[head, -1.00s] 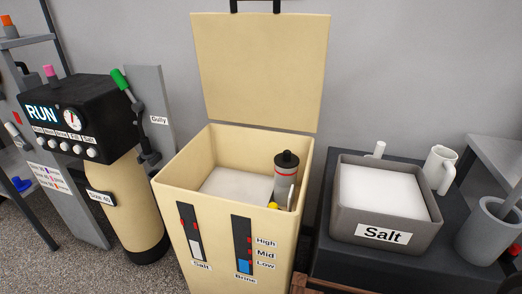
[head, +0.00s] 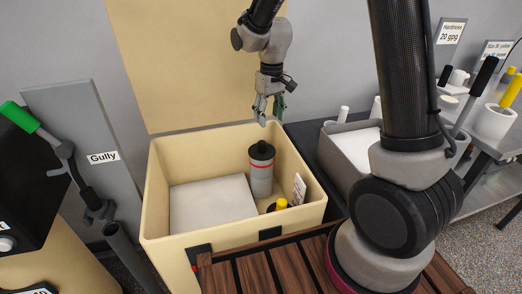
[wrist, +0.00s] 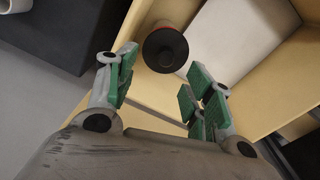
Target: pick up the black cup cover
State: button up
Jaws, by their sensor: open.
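The black cup cover (head: 262,150) sits on top of a grey cylinder (head: 261,177) with a red band, which stands upright inside the cream bin. In the wrist view the cover (wrist: 165,49) shows from above as a dark disc, beyond the fingertips and between their lines. My gripper (head: 268,112) is open and empty above the bin, higher than the cover and slightly right of it in the head view. Its green-padded fingers (wrist: 155,88) are spread apart and do not touch the cover.
The cream bin (head: 165,243) has its lid (head: 190,60) raised behind it. A white block (head: 212,203) fills its left side. A yellow-topped part (head: 282,204) and a white card (head: 299,190) are near the cylinder. The grey salt box (head: 345,160) stands right.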

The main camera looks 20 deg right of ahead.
send_over(262, 142)
jog(key=f, duration=0.5)
jog(key=shift+w+a, duration=0.1)
jog(key=shift+w, duration=0.15)
notch_tip(262, 142, down, 7)
jog(key=shift+s+f, duration=0.15)
jog(key=c, duration=1)
